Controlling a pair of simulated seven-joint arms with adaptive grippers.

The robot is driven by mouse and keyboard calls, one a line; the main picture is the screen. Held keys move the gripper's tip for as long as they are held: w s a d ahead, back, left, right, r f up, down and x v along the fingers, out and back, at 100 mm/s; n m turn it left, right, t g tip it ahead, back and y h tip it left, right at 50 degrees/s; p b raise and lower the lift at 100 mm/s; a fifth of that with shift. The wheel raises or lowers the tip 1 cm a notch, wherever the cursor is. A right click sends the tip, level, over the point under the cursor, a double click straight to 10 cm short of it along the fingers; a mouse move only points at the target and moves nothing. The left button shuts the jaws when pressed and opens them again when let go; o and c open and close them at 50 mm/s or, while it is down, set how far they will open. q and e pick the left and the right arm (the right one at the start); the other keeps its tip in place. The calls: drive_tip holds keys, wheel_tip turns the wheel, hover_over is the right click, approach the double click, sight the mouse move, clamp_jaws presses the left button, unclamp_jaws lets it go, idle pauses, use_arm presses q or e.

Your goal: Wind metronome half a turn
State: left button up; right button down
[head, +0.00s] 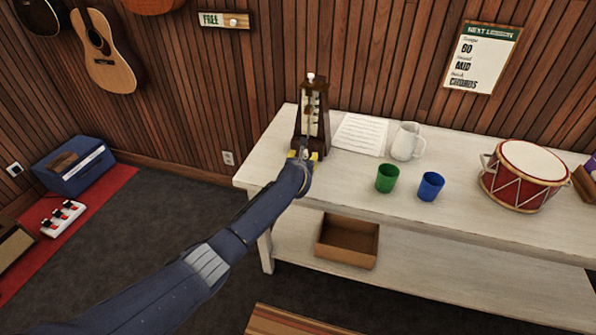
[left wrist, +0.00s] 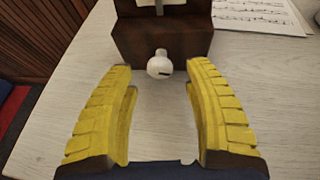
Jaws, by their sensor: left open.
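The metronome (head: 313,115) is a dark brown wooden tapered case standing upright at the left end of the white table, with a pale scale and rod on its front. In the left wrist view its lower body (left wrist: 165,38) is at the top, with a white winding knob (left wrist: 160,65) low on the near face. My left gripper (head: 303,156) is at the metronome's front base. In the left wrist view its yellow fingers (left wrist: 161,82) are open, one on each side of the knob and apart from it. My right gripper is not in view.
On the table (head: 345,178), a music sheet (head: 361,134) and white mug (head: 406,142) stand right of the metronome. A green cup (head: 387,178), blue cup (head: 430,186) and red drum (head: 526,176) are further right. A brown box (head: 347,241) sits on the lower shelf.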

sight(304, 155)
use_arm(q)
drive_tip(key=v, duration=1.4)
drive_tip(key=shift+w+a+r, duration=0.15)
drive_tip(key=shift+r, duration=0.2)
drive_tip(key=w+f+m, duration=0.1)
drive_tip(key=w+f, duration=0.1)
drive_tip(key=w, duration=0.3)
drive_tip(key=w+d+f+m, duration=0.1)
drive_tip(key=w+f, duration=0.1)
drive_tip(key=w, duration=0.3)
drive_tip(key=w+d+f+h, duration=0.1)
drive_tip(key=w+f, duration=0.2)
drive_tip(key=w, duration=0.3)
drive_tip(key=shift+m, duration=0.4)
drive_tip(key=shift+f, duration=0.1)
idle(0.3)
drive_tip(key=shift+c, duration=0.4)
